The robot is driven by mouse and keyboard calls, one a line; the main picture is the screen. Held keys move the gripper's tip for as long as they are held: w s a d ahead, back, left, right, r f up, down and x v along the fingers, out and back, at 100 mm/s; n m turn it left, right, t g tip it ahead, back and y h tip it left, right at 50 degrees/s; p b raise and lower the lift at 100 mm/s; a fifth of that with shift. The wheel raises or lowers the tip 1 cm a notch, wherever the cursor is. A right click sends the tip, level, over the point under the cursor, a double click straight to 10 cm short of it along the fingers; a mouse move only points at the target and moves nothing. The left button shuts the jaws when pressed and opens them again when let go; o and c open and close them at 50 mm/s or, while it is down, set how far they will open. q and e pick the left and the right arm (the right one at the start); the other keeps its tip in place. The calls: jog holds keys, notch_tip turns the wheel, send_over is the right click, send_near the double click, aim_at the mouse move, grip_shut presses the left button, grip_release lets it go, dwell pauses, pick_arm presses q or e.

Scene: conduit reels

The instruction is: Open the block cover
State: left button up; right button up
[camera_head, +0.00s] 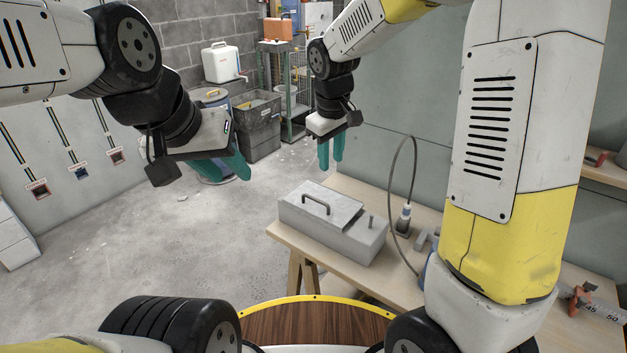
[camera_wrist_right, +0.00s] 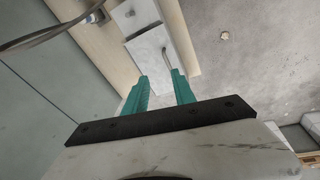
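A grey block (camera_head: 362,247) stands on the light wooden table. A flat cover (camera_head: 338,207) lies on its top, with a dark bar handle (camera_head: 316,202) near the left end. The cover (camera_wrist_right: 147,43) and handle (camera_wrist_right: 167,58) also show in the right wrist view, beyond the fingertips. My right gripper (camera_head: 330,165) points down above and behind the block, empty, its teal fingers (camera_wrist_right: 160,82) apart and clear of the handle. My left gripper (camera_head: 241,172) is in the air left of the block; its fingers overlap, so their gap is unclear.
A short peg (camera_head: 371,221) stands on the block's right end. A cable (camera_head: 391,190) loops up from a plug (camera_head: 404,218) right of the block. Grey bins (camera_head: 258,125) stand on the floor behind.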

aim_at(314, 198)
jog(key=w+a+f, duration=0.1)
jog(key=f, duration=0.4)
jog(key=w+a+f+n, duration=0.1)
jog(key=w+f, duration=0.1)
jog(key=f, duration=0.3)
jog(key=w+a+f+n+h, duration=0.1)
jog(key=w+a+f, duration=0.1)
jog(key=f, duration=0.3)
jog(key=shift+a+g, duration=0.1)
jog(key=shift+g, duration=0.2)
jog(key=shift+r, duration=0.1)
grip_shut()
dwell(0.6)
